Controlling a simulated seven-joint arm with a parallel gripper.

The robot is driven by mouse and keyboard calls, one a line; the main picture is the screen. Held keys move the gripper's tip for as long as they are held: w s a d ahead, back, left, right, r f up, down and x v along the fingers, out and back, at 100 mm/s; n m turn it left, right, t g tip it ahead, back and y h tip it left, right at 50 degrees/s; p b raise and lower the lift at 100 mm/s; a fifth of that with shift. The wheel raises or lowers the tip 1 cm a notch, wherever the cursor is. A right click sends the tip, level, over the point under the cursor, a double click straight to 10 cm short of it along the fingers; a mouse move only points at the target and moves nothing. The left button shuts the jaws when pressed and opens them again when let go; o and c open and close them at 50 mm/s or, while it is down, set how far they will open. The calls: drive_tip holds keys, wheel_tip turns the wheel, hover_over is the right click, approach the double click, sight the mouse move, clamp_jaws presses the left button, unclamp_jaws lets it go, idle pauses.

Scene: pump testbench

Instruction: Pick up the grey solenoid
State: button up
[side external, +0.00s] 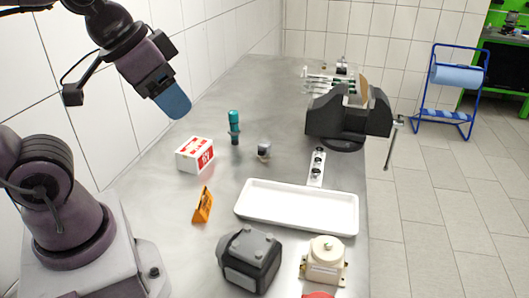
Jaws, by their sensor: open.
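A small grey part with a dark side, which looks like the grey solenoid (264,151), stands on the metal table near its middle. It is right of a teal and dark cylinder, with a small gap between them. My gripper (176,106) has blue fingers and hangs in the air at upper left, pointing down and right. It is well above the table, apart from the grey part. The fingers overlap from this side, so the gap between them is hidden. No object shows in them.
Nearby are a teal cylinder (234,127), a red-white box (195,155) and an orange sign (203,205). A white tray (297,226), a dark grey block (249,260) and a beige device (325,261) are nearer the camera. A black vise (347,118) stands at the right edge. Table left-rear is clear.

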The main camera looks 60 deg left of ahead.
drive_tip(key=shift+o, duration=1.1)
